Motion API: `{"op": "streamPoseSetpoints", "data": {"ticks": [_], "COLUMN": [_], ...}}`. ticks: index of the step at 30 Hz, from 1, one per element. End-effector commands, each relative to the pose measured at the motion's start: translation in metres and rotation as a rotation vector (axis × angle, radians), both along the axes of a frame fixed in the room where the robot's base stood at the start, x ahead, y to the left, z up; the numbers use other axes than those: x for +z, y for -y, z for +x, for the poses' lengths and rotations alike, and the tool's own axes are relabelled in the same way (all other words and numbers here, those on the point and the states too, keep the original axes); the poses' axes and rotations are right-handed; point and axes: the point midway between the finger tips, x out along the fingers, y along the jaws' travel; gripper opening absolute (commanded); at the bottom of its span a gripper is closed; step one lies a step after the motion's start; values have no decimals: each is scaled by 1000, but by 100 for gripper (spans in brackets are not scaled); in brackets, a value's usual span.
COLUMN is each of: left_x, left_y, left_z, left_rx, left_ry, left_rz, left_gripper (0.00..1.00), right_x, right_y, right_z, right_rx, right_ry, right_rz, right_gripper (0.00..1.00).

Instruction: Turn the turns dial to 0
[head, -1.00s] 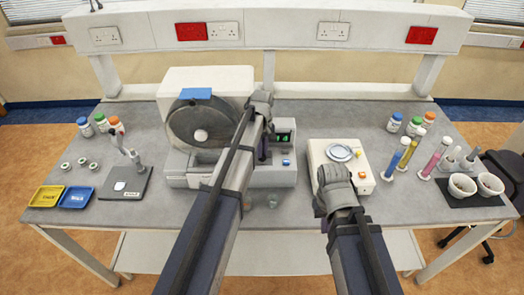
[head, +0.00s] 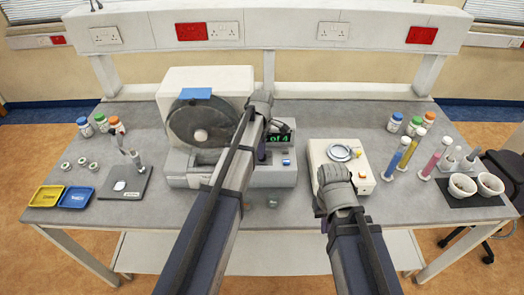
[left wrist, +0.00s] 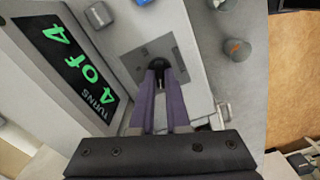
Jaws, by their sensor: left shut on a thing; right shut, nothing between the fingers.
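The tablet machine (head: 272,178) stands left of centre on the bench. Its display (head: 280,138) is partly hidden behind my left arm in the head view. In the left wrist view the display (left wrist: 75,65) reads "TURNS 4 of 4" in green. The dark turns dial (left wrist: 160,68) sits on a grey plate beside the display. My left gripper (left wrist: 160,82) is shut on the dial, one purple finger on each side; it also shows in the head view (head: 262,155). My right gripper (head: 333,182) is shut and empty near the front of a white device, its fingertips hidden.
The white device (head: 318,152) carries a round dish. Coloured tubes (head: 435,157) and mortars stand at the right. A scale (head: 122,184), yellow tray (head: 46,196) and blue tray (head: 75,197) are at the left. A grey knob (left wrist: 99,15) is near the display.

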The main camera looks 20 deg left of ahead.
Motion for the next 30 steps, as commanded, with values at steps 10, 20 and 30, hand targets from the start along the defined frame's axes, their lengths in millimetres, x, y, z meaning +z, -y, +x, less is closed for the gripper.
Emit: {"op": "streamPoseSetpoints", "data": {"ticks": [10,20,30], "left_x": [0,0,0], "left_y": [0,0,0], "left_z": [0,0,0], "left_rx": [75,80,79], "left_ry": [0,-1,0], "left_rz": [0,0,0], "left_gripper": [0,0,43], "right_x": [0,0,0], "right_y": [0,0,0], "right_z": [0,0,0], "right_rx": [0,0,0], "right_ry": [0,0,0], "right_rz": [0,0,0], "right_gripper": [0,0,0]}}
